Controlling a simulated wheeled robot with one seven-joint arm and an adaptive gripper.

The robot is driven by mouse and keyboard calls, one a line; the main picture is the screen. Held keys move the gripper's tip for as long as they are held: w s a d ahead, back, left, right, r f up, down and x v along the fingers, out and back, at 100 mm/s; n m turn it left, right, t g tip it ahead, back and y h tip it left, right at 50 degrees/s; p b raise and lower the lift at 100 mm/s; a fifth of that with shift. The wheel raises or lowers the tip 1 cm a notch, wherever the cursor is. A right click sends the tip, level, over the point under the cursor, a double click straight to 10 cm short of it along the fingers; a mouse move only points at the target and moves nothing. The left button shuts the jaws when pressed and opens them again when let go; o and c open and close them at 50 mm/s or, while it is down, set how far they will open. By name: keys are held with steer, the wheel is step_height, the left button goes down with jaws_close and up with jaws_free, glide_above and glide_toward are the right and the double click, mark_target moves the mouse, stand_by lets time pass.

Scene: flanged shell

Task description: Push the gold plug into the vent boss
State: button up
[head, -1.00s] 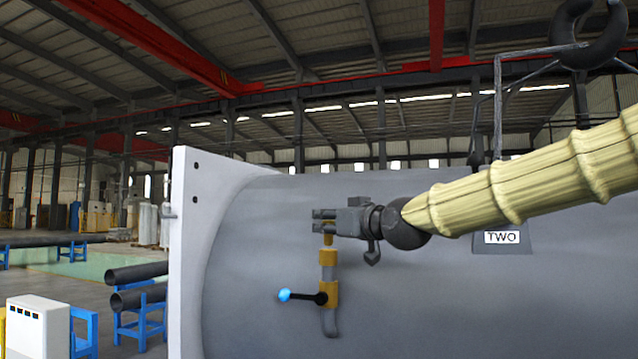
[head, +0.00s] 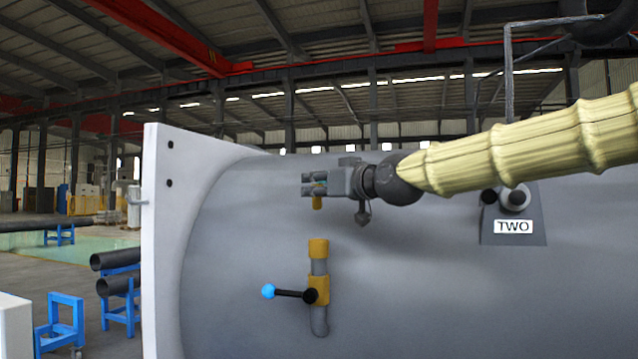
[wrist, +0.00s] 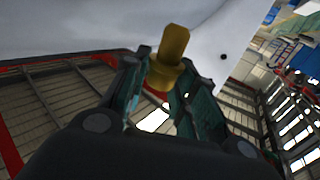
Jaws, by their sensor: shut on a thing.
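My gripper (head: 314,184) is shut on the gold plug (head: 317,203), whose lower end sticks out beneath the jaws. In the wrist view the gold plug (wrist: 172,46) stands out between the two fingers. Below it, apart by a clear gap, an upright grey pipe with a gold collar (head: 318,249) stands against the grey shell. The pipe has a gold valve body (head: 318,290) and a lever with a blue knob (head: 268,291). No part is labelled as the vent boss; the open-ended gold collar may be it, but I cannot tell.
The large grey shell (head: 400,270) has a white flange (head: 165,250) at its left end. A grey bracket labelled TWO (head: 513,226) with dark round ends sits at the right, below my arm. Dark pipes on blue stands (head: 120,290) are at the far left.

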mark_target(319, 208)
steer(key=shift+b+v, duration=0.35)
steer(key=shift+v, duration=0.5)
steer(key=shift+w+a+f+b, duration=0.1)
steer(key=shift+a+f+b, duration=0.2)
steer(key=shift+f, duration=0.3)
steer(key=shift+w+a+f+b, duration=0.15)
steer(key=shift+f+b, duration=0.2)
steer(key=shift+f, duration=0.2)
steer(key=shift+w+f, duration=0.1)
steer(key=shift+f, duration=0.25)
steer(key=shift+s+d+f+b, duration=0.3)
steer(key=shift+f+b, duration=0.15)
steer(key=shift+b, duration=0.2)
steer(key=shift+f, duration=0.25)
steer(key=shift+w+a+f+b, duration=0.2)
steer(key=shift+f+b, duration=0.1)
steer(key=shift+f, duration=0.1)
steer(key=shift+s+d, duration=0.1)
steer(key=shift+r, duration=0.1)
